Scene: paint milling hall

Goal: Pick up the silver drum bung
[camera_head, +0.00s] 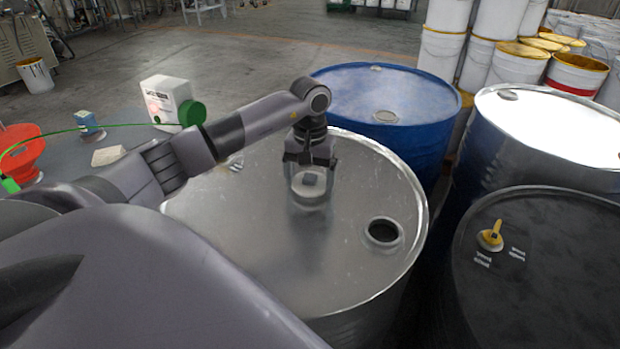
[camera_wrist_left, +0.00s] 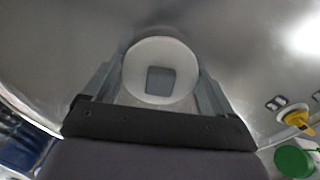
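The silver drum bung (camera_head: 308,193) is a round pale metal disc with a dark square recess in its middle. It is at the silver drum's lid (camera_head: 262,270), left of and behind the lid's open dark hole (camera_head: 383,232). My left gripper (camera_head: 311,185) points down, with one finger on each side of the bung. In the left wrist view the bung (camera_wrist_left: 160,90) sits centred between the fingertips, close to both. I cannot tell whether the fingers press on it or whether it is off the lid. My right gripper is not in view.
A blue drum (camera_head: 390,100) stands behind, with a bright-topped drum (camera_head: 555,125) and a black drum (camera_head: 540,285) with a yellow bung (camera_head: 490,236) at right. A white jug (camera_head: 168,100) and red funnel (camera_head: 20,150) are at left. White pails (camera_head: 440,55) are stacked behind.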

